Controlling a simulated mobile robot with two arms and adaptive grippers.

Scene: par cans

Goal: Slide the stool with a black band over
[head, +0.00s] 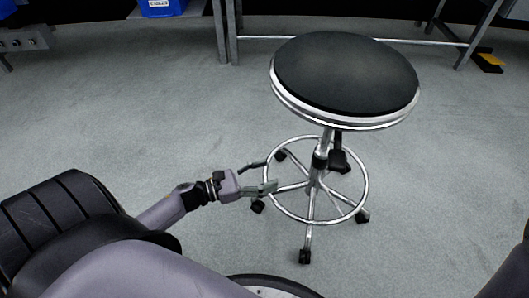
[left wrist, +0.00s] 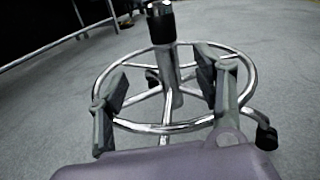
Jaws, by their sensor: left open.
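The stool (head: 345,72) has a round black seat with a chrome rim, a chrome column with a black band (head: 320,160), a foot ring and a star base on black casters. It stands upright on the floor. My left gripper (head: 262,176) is open at the left side of the foot ring. In the left wrist view its two fingers (left wrist: 166,90) are spread, with the foot ring (left wrist: 165,128) and the column (left wrist: 168,80) seen between and beyond them. I cannot tell whether a finger touches the ring. My right gripper is not in view.
A metal table frame (head: 228,35) with a crossbar stands behind the stool. A blue bin (head: 162,8) sits at the top left, and a yellow and black item (head: 489,61) lies at the right. Grey floor (head: 130,110) is clear left and right of the stool.

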